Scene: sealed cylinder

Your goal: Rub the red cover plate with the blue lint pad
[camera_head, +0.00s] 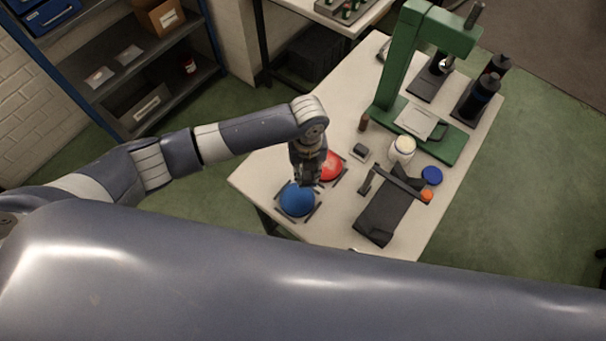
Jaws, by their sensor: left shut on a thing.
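My left gripper (308,181) points down between the two discs, overlapping the edges of both in the picture. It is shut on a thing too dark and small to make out. I cannot tell whether it touches either disc. My right gripper is not in view.
A green press (386,75) stands at the back of the table (432,222). Dark bottles (482,96) stand back right.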

